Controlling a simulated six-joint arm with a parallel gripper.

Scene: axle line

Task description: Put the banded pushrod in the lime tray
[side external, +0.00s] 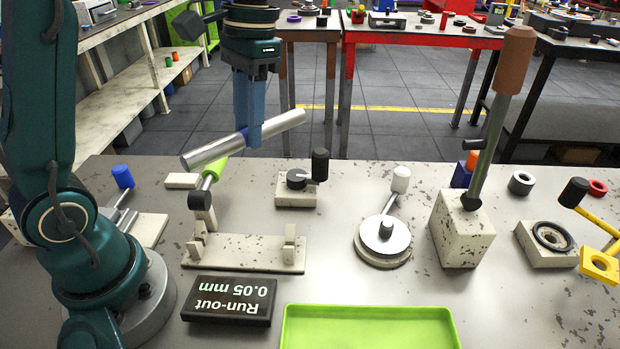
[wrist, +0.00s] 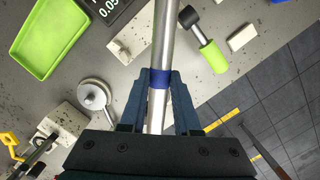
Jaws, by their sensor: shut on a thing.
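The banded pushrod (side external: 215,151) is a silver rod with a blue band. My gripper (side external: 249,137) is shut on it near the band and holds it tilted in the air above the bench, over the V-block stand. In the wrist view the pushrod (wrist: 165,50) runs up between the fingers of my gripper (wrist: 160,82), with the blue band at the fingertips. The lime tray (side external: 370,310) lies at the front edge of the bench and looks empty. It also shows at upper left in the wrist view (wrist: 42,42).
A stand with two V supports (side external: 245,255) and a lime-handled lever (side external: 213,170) lie below the rod. A run-out display (side external: 230,300) sits left of the tray. A round dial fixture (side external: 383,240) and a block with a tall brown-topped post (side external: 462,235) stand behind the tray.

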